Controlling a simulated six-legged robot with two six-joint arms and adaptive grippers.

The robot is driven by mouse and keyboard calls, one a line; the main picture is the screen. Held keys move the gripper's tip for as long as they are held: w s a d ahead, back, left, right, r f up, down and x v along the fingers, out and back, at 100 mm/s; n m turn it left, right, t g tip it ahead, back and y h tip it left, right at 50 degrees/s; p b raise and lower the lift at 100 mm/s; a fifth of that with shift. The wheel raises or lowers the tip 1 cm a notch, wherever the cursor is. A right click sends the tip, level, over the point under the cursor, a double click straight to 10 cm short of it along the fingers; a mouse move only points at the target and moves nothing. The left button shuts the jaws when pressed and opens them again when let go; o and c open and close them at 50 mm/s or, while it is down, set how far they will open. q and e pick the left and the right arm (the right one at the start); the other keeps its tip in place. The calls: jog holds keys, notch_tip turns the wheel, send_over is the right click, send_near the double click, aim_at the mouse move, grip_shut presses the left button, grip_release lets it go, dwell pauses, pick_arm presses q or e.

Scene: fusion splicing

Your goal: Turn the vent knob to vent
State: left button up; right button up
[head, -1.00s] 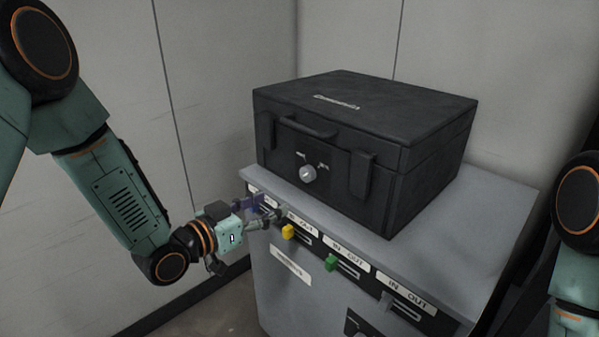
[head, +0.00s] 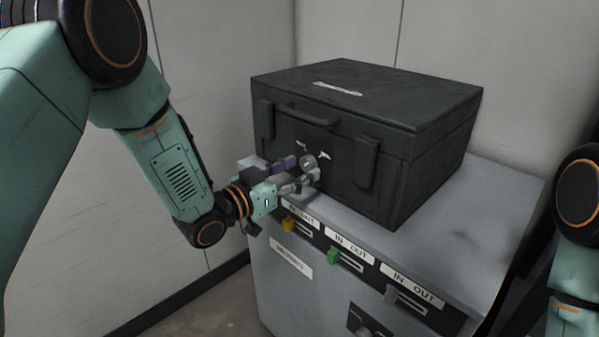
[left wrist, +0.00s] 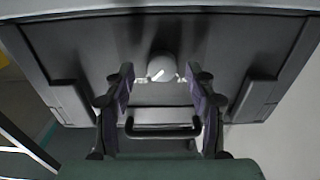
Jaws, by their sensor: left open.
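The vent knob (head: 309,163) is a small round grey knob on the front of the black case (head: 400,125). It also shows in the left wrist view (left wrist: 162,66), with a white pointer line set at a slant. My left gripper (head: 303,172) is open at the knob, with its fingers on either side of it. In the left wrist view the two purple-grey fingers (left wrist: 160,78) stand apart with the knob between and slightly beyond their tips. I cannot tell whether they touch it. White marks beside the knob are too small to read. My right gripper is out of view.
The case stands on a grey cabinet (head: 480,235). The case handle (head: 308,115) is above the vent knob. Walls stand behind and left.

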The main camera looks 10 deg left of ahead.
pick_arm(q)
jog(key=shift+w+d+f, duration=0.1)
jog(key=shift+w, duration=0.3)
jog(key=shift+w+d, duration=0.1)
jog(key=shift+w, duration=0.05)
jog(key=c, duration=1.2)
jog(key=shift+o, duration=0.2)
